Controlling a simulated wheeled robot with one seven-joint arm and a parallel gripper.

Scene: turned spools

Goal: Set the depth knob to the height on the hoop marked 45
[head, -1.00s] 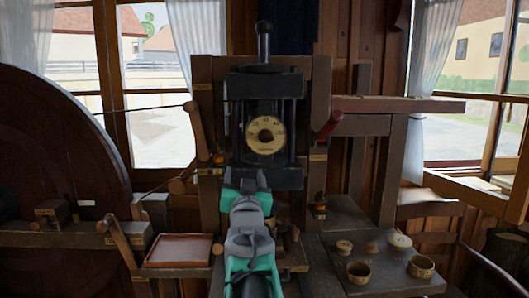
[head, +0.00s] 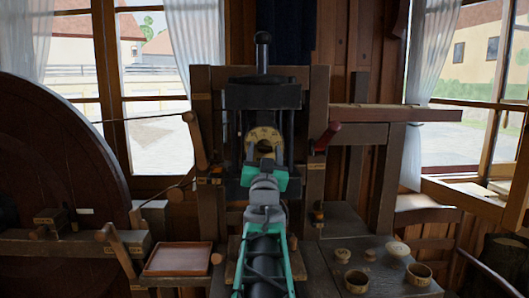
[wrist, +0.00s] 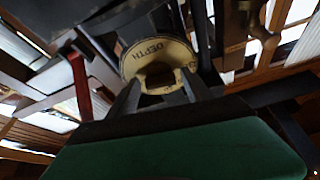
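The cream hoop (head: 262,134) is a round dial with small dark marks, upright on the front of the black machine head. In the wrist view the hoop (wrist: 150,50) shows the word DEPTH; I cannot read the number 45. A dark knob shape (wrist: 160,82) shows at the hoop's centre, partly hidden; its pointing direction cannot be told. My gripper (wrist: 161,86) is open, its two dark fingers apart at either side of the hoop's centre. Whether they touch the knob cannot be told. In the head view my gripper (head: 265,165) covers the hoop's lower part.
Black posts flank the hoop closely. A red-handled lever (head: 327,135) stands right of the machine, a wooden lever (head: 195,140) left. A reddish tray (head: 178,259) lies lower left. Wooden cups (head: 418,274) and small turned pieces sit on the right bench. A large wheel fills the left.

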